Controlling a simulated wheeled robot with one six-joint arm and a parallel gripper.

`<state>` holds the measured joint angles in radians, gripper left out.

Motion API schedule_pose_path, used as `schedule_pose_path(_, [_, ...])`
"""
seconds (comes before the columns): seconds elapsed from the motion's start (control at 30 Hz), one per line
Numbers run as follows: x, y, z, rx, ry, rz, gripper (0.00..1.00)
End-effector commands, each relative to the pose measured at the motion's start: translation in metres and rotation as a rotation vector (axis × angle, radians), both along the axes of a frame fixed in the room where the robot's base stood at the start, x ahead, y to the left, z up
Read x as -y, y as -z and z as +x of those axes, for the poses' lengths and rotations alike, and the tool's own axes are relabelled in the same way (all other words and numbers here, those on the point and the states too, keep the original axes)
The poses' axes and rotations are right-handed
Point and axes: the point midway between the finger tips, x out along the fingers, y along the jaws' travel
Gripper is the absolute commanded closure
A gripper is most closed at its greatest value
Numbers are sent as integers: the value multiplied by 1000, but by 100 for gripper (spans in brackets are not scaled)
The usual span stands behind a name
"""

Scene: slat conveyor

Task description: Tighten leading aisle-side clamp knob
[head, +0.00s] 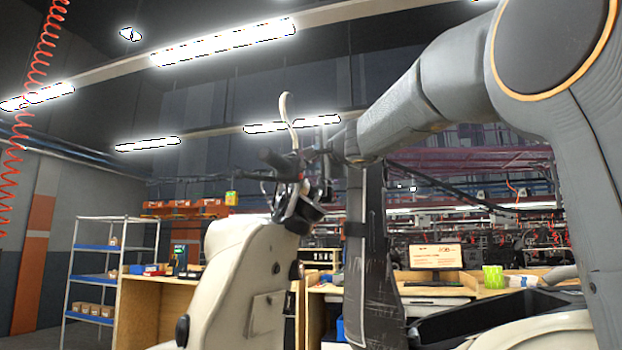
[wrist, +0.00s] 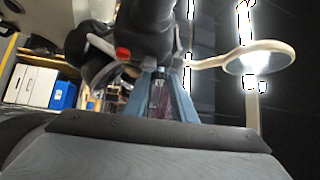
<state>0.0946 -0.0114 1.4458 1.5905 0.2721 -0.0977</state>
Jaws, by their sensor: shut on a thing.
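A cream scooter (head: 240,275) stands left of centre in the head view, with dark handlebars (head: 285,172) and a pale mirror stem above them. My gripper (wrist: 160,78) is at the handlebars; in the wrist view its two blue-grey fingers converge on a dark part (wrist: 158,95) there and are shut on it. I cannot make out whether this part is the clamp knob; no knob is clearly visible. The round mirror (wrist: 258,58) is right of the fingers, and a red switch (wrist: 122,53) is left of them. In the head view my gripper's fingertips are hidden among the handlebar parts.
A wooden workbench (head: 145,310) and a shelf rack (head: 105,222) with blue trays stand at the left.

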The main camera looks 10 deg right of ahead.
Motion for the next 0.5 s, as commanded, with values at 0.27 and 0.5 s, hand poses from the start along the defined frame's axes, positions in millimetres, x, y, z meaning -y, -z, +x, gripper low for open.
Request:
schedule_pose_path(0.27, [1,9,2,71,1,-40,99])
schedule_pose_path(0.5, [1,11,3,131,0,-77,99])
